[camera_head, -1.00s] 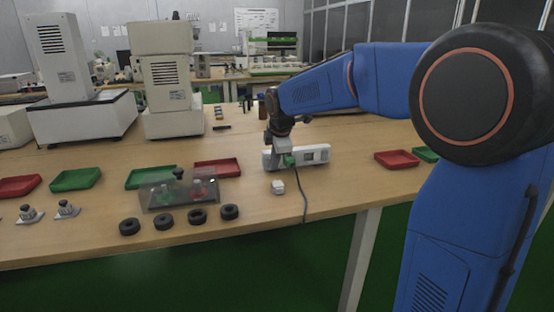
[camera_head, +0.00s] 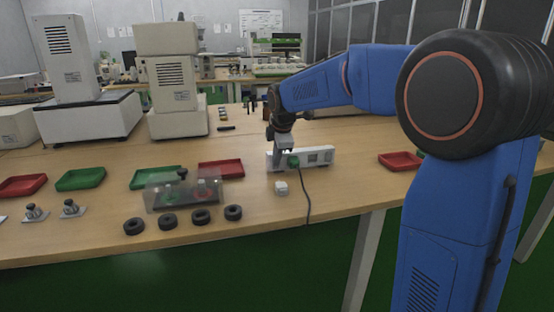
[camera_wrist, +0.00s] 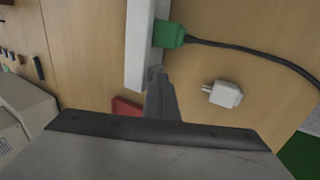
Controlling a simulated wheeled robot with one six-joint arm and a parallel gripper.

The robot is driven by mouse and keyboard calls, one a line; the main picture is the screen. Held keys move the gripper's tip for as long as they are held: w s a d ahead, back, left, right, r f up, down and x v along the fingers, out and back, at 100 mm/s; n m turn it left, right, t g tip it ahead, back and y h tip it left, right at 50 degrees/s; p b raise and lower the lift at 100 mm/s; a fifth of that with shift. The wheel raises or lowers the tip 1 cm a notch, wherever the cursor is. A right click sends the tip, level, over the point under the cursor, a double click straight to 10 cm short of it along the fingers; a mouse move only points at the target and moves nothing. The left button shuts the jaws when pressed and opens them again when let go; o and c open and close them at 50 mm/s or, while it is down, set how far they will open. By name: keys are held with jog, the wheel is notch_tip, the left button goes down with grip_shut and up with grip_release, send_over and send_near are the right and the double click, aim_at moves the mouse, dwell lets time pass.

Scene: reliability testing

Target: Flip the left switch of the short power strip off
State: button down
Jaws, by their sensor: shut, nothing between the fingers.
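The short white power strip (camera_head: 318,155) stands on the wooden table in the head view, with a green plug (camera_head: 293,161) in it and a dark cord running toward the front edge. In the wrist view the strip (camera_wrist: 138,45) runs down from the top, with the green plug (camera_wrist: 168,34) on its right side. My gripper (camera_head: 281,164) is shut and empty, pointing down at the left part of the strip, left of the plug. Its fingertips (camera_wrist: 157,71) are close to the strip's end; I cannot tell if they touch. The left switch is not discernible, and its position is unclear.
A white adapter (camera_head: 281,188) lies in front of the strip. Red trays (camera_head: 221,169) (camera_head: 399,161) flank the strip. Table right of the strip is partly free.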

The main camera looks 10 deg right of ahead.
jog(key=shift+r, duration=0.75)
